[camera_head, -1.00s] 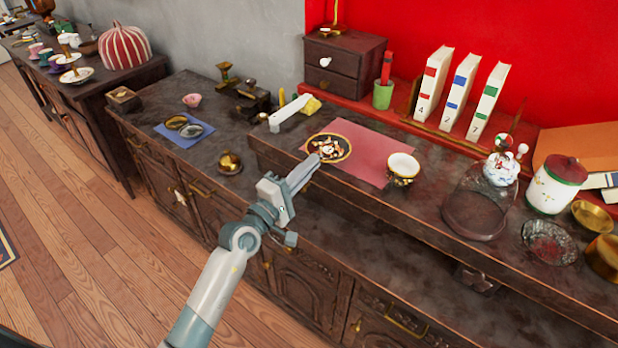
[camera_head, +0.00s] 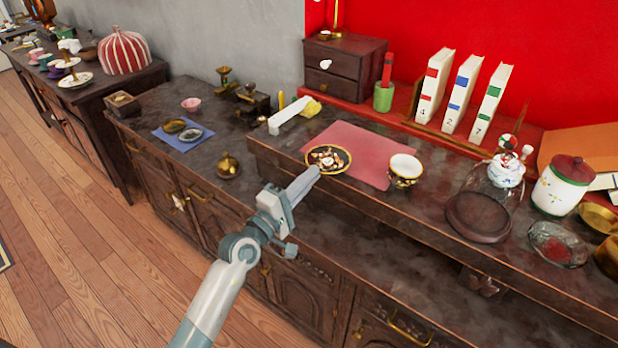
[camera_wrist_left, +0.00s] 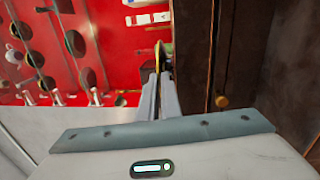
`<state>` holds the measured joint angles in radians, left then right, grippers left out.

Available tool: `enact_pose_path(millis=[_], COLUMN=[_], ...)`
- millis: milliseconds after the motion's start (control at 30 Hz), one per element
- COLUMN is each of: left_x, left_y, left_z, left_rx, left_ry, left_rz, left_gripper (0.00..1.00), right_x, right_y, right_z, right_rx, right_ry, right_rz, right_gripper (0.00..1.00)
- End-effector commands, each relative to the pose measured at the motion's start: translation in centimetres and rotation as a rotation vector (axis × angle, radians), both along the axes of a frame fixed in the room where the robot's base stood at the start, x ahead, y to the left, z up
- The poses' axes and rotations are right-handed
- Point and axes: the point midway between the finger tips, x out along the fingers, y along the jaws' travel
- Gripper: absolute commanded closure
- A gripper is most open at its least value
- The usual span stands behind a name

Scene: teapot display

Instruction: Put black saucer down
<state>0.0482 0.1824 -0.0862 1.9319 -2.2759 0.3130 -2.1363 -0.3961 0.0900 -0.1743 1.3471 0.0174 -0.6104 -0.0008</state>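The black saucer (camera_head: 328,158) has a gold rim and a coloured pattern in its middle. My left gripper (camera_head: 314,173) is shut on its near edge, with the fingers pointing up and to the right in the head view. The saucer overlaps the left part of the red mat (camera_head: 372,150) on the raised shelf; I cannot tell whether it touches the surface. In the left wrist view the closed fingers (camera_wrist_left: 159,80) grip the saucer, seen edge-on as a thin gold and dark strip (camera_wrist_left: 158,57). My right gripper is not in view.
A white cup with a patterned, gold-toned body (camera_head: 405,170) stands at the mat's right edge. A glass dome on a dark base (camera_head: 480,217) is further right. A white block (camera_head: 290,116) lies left of the mat. The lower counter holds a blue mat (camera_head: 183,143) with small dishes.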

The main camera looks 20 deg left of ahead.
Motion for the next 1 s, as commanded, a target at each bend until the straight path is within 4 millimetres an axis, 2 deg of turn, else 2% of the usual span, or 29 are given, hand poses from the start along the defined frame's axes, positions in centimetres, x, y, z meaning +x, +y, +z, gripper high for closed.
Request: enact_pose_path(millis=[100,133,200,667,767,833,1000], left_x=[0.0,0.0,0.0,0.0,0.0,-0.7,-3.4], left_y=[0.0,0.0,0.0,0.0,0.0,0.2,1.2], left_z=[-0.4,-0.3,-0.3,0.2,0.7,0.3,-0.2], left_rx=[0.0,0.0,0.0,0.0,0.0,0.002,0.002], left_ry=[0.0,0.0,0.0,0.0,-0.001,0.002,0.002], left_rz=[0.0,0.0,0.0,0.0,0.0,0.0,0.0], left_gripper=[1.0,0.89,0.77,0.77,0.77,0.77,0.77], right_x=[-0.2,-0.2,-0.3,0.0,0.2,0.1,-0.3], right_y=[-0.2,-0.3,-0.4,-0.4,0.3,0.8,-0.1], right_z=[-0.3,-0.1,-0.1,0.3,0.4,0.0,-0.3], right_rx=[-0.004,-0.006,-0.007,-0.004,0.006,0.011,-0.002], right_ry=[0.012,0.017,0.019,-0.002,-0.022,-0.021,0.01], right_rz=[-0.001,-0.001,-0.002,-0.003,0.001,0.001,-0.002], right_gripper=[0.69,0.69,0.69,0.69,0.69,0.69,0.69])
